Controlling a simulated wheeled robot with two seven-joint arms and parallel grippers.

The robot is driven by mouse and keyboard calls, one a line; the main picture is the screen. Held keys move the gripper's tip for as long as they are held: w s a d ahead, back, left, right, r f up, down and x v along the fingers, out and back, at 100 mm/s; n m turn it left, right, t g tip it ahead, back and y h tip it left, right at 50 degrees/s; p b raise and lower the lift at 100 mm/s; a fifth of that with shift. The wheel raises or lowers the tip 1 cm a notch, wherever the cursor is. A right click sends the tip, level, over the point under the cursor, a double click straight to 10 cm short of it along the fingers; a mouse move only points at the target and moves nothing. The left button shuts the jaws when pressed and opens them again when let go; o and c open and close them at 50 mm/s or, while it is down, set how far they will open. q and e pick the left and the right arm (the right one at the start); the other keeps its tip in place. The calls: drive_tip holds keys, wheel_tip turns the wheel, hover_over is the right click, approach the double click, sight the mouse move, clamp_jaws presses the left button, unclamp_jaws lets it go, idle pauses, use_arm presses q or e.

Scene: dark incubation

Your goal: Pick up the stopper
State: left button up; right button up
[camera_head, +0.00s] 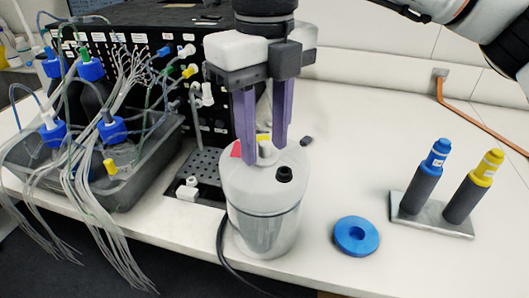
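My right gripper (264,155) points down from above, with two purple fingers spread apart over the lid of a white round container (262,232). A small white knob-like piece (266,149) on the lid shows between the fingertips; this looks like the stopper. I see no clear grip on it, and contact is hard to tell. A black round cap or port (284,174) sits on the lid, right of the fingers. A small dark piece (307,141) lies on the table behind the container. My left gripper is not in view.
A metal holder (410,212) carries a blue-topped and a yellow-topped pen-like tube. A grey tray (150,185) with blue-capped bottles and many thin tubes stands left, before a black panel (130,60). The right back table is clear.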

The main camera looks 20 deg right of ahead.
drive_tip(key=shift+c, duration=0.4)
clamp_jaws()
drive_tip(key=shift+r, duration=0.15)
